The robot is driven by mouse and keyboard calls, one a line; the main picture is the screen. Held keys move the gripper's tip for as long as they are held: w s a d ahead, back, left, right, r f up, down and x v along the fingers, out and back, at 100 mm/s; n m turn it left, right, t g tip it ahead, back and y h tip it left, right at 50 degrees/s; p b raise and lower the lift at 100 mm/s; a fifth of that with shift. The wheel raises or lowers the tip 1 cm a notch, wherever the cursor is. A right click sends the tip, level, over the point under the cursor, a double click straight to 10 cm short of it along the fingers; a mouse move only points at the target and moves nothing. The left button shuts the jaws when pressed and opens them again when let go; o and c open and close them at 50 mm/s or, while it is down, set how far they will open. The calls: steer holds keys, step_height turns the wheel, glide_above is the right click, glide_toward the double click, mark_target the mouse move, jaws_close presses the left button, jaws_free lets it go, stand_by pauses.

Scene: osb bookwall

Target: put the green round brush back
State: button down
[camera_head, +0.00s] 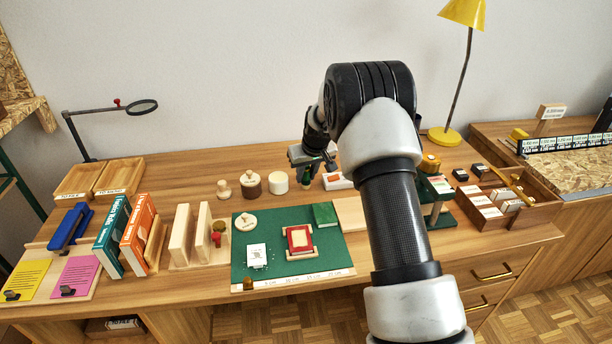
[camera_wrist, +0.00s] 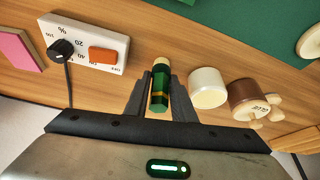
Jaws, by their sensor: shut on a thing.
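The green round brush (camera_wrist: 159,92) is a green cylinder with a gold band and a pale end in the wrist view. My gripper (camera_wrist: 159,98) is shut on it, with a dark finger on each side. In the head view my gripper (camera_head: 308,163) is at the back of the desk, beyond the green mat (camera_head: 265,224), partly hidden by my arm. The brush shows there as a small green piece (camera_head: 307,177) below the fingers. I cannot tell whether its lower end touches the desk.
A white jar (camera_wrist: 208,88) and a brown glue pot (camera_wrist: 249,100) stand close beside the brush. A white dial box (camera_wrist: 88,45) with an orange button stands on the other side. Books (camera_head: 124,237) and a lamp (camera_head: 445,135) are farther off.

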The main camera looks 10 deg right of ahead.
steer(key=shift+f, duration=0.15)
steer(key=c, duration=1.5)
jaws_free()
